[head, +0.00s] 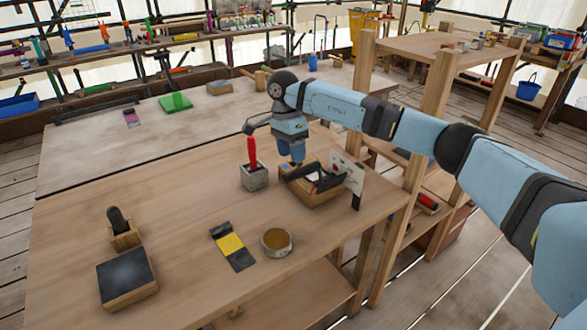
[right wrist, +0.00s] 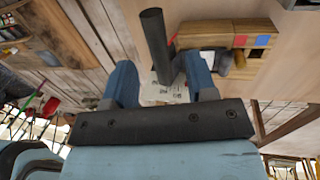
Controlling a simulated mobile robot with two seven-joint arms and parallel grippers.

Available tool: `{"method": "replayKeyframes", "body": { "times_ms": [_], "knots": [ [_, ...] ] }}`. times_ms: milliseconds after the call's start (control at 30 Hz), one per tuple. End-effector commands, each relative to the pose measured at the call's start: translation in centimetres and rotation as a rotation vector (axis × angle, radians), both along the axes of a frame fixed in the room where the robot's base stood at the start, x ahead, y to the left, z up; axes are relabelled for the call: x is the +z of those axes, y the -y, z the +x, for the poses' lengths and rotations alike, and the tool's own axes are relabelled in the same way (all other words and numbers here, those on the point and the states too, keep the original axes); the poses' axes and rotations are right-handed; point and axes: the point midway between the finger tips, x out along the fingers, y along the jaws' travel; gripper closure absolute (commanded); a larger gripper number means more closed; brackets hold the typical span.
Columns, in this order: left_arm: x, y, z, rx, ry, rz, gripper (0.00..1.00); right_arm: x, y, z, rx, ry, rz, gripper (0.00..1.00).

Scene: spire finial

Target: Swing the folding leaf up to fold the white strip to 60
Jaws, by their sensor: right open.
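The folding fixture is a wooden block (head: 312,192) with black bars on top, near the right edge of the bench. A dark bar (head: 329,182), probably the folding leaf's handle, lies across it. A pale upright plate with small marks (head: 349,172) stands at its right side. My right gripper (head: 297,160) is just above and behind the block. In the right wrist view its two blue fingers (right wrist: 160,75) are apart, with a black round bar (right wrist: 154,38) seen between them; contact cannot be told. A small white patch (right wrist: 207,60), perhaps the strip, shows beside the wooden block (right wrist: 225,32). My left gripper is out of view.
A grey holder (head: 254,178) with a red-handled tool stands close left of the fixture. A round tin (head: 277,241), a black-and-yellow card (head: 232,246) and a dark-topped block (head: 127,276) lie nearer. A wooden post (head: 428,120) rises to the right.

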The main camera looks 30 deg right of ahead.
Motion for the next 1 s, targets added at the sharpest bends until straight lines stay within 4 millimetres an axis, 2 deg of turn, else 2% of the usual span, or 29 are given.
{"method": "replayKeyframes", "body": {
  "times_ms": [100, 300, 467, 733, 767, 900, 967, 1000],
  "knots": [
    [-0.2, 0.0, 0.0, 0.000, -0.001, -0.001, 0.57, 2.7, -0.1, 0.6, 0.001, 0.002, 0.001, 0.48],
    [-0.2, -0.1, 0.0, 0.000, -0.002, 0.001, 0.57, 5.9, -0.2, 1.3, 0.001, -0.001, 0.001, 0.48],
    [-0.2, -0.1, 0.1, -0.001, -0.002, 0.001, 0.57, 7.1, -0.2, 1.5, 0.002, -0.003, 0.000, 0.48],
    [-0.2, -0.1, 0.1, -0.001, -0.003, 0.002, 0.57, 7.2, -0.2, 1.5, 0.002, -0.004, 0.000, 0.48],
    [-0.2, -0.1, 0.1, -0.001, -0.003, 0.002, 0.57, 7.2, -0.2, 1.5, 0.002, -0.004, 0.000, 0.50],
    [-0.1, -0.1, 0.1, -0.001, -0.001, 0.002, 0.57, 7.3, -0.2, 1.4, 0.021, -0.003, 0.006, 0.83],
    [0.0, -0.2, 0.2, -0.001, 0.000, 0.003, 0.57, 7.3, -0.1, 1.3, 0.052, -0.003, 0.014, 0.96],
    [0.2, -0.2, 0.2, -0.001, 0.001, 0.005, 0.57, 7.3, 0.0, 1.2, 0.082, -0.004, 0.023, 1.00]
  ]
}}
